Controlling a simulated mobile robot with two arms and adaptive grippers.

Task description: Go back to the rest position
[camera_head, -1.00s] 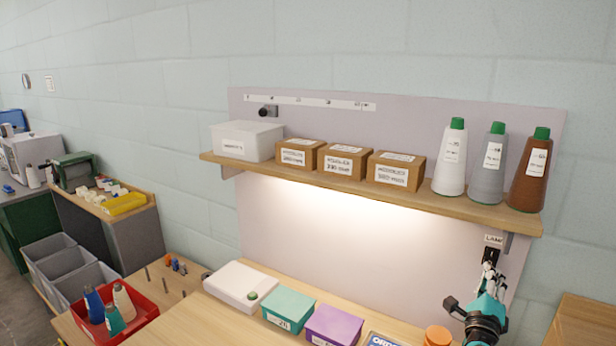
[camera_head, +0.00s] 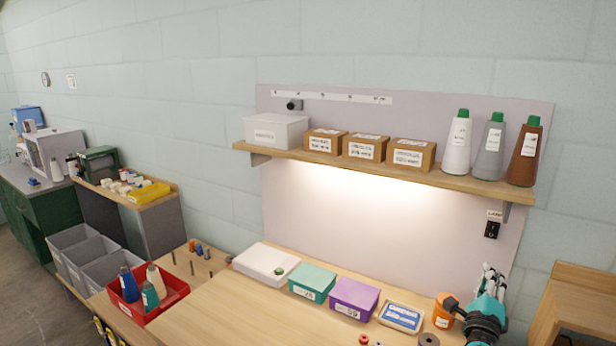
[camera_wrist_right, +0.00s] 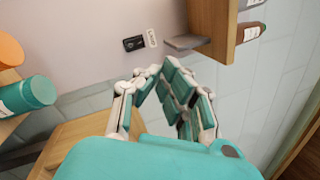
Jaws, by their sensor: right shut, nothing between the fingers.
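My right gripper (camera_head: 490,272) is at the right end of the workbench, its fingers pointing up, below the lamp switch and apart from it. In the right wrist view the fingers of the right gripper (camera_wrist_right: 159,68) come together at the tips with nothing between them. The black lamp switch (camera_head: 492,229) is on the pale back panel (camera_head: 380,215) under a LAMP label; the switch also shows in the right wrist view (camera_wrist_right: 134,43). Light shines on the panel under the shelf. My left gripper is not in view.
The wooden shelf (camera_head: 350,170) holds boxes and three cones above the bench. An orange container (camera_head: 444,311) stands close beside my right gripper. A blue-labelled tray (camera_head: 401,317), purple box (camera_head: 354,298) and teal box (camera_head: 312,281) line the bench. A wooden unit (camera_head: 580,310) stands at right.

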